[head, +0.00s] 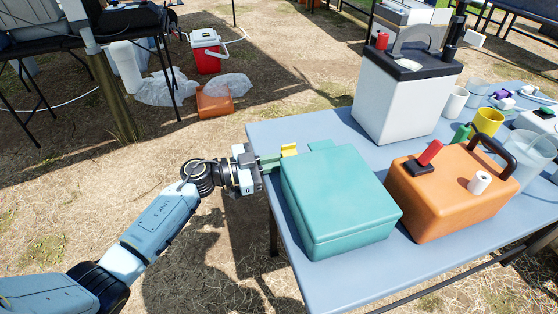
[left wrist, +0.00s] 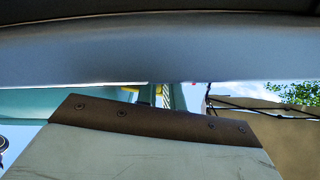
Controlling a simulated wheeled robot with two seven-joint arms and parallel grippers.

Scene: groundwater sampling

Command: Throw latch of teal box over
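The teal box (head: 335,205) stands closed on the blue table, left of the orange case. A yellow latch piece (head: 289,150) sticks up at the box's far left edge. My left gripper (head: 272,163) reaches in from the left, with its fingers at that edge, close to the latch. I cannot tell whether they touch it. In the left wrist view, part of the teal box (left wrist: 30,102) and a bit of yellow (left wrist: 130,89) show behind the gripper's body, which hides most of the scene. The finger gap is not clear. My right gripper is not in view.
An orange case (head: 445,200) with a black handle stands right of the teal box. A white container with a dark top (head: 395,100) stands behind. Cups, including a yellow one (head: 488,121), crowd the table's (head: 270,132) right side. Open ground lies to the left.

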